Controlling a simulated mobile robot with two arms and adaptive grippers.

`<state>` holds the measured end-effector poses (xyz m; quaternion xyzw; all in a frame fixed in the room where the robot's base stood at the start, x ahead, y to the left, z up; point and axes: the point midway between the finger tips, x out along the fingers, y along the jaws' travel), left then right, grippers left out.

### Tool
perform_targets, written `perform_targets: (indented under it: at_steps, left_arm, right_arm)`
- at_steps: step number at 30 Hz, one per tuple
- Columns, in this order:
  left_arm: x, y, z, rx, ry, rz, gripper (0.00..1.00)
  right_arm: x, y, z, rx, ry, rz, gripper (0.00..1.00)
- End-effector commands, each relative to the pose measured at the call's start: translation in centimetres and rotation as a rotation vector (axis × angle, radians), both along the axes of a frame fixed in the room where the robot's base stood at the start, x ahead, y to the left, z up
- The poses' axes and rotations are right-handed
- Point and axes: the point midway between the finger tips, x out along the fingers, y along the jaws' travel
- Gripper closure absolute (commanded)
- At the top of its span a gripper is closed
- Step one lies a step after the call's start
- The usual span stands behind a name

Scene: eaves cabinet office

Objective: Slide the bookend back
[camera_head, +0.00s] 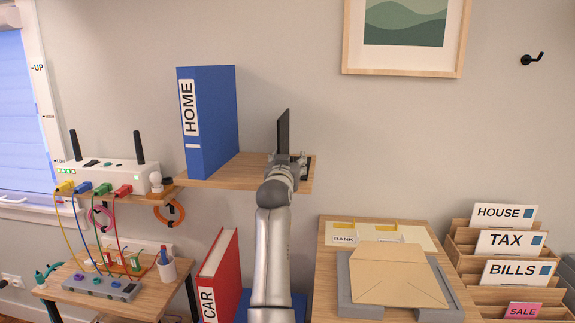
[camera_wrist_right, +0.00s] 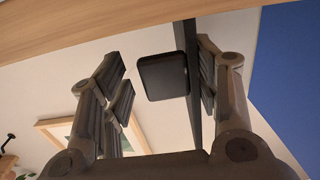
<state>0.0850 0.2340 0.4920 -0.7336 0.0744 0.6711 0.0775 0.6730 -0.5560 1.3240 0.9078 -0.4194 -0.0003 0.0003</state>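The black bookend (camera_head: 283,132) stands upright on the wooden wall shelf (camera_head: 240,170), to the right of the blue HOME binder (camera_head: 208,120), with a gap between them. My right gripper (camera_head: 288,160) is at the shelf's right part, at the bookend; my arm hides the bookend's foot in the head view. In the right wrist view my open fingers (camera_wrist_right: 163,85) lie either side of the bookend's thin upright plate (camera_wrist_right: 189,85). The plate is close to the right finger, and a dark rounded square piece is on its left. The left gripper is out of view.
A white router (camera_head: 110,176) with cables stands left of the shelf. Below are a red CAR binder (camera_head: 218,275), a small table (camera_head: 150,295) and a desk with a folder (camera_head: 395,275). Labelled sorters (camera_head: 510,243) stand at right. The shelf between binder and bookend is clear.

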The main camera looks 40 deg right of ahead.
Motion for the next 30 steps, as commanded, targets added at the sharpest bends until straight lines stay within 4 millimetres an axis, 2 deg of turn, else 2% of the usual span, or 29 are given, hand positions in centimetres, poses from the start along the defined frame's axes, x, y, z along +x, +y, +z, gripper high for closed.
perform_targets:
  at_steps: [8, 21, 30]
  left_arm:
    - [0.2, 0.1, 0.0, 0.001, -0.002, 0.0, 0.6]
    - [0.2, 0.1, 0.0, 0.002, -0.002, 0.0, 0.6]
    - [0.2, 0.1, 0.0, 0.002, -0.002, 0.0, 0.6]
  right_arm:
    - [-1.7, 2.0, -0.1, -0.001, -0.001, -0.001, 0.46]
    - [-6.4, 7.7, -0.1, 0.001, 0.001, 0.0, 0.46]
    - [-7.7, 9.1, 0.0, -0.001, 0.001, -0.002, 0.46]
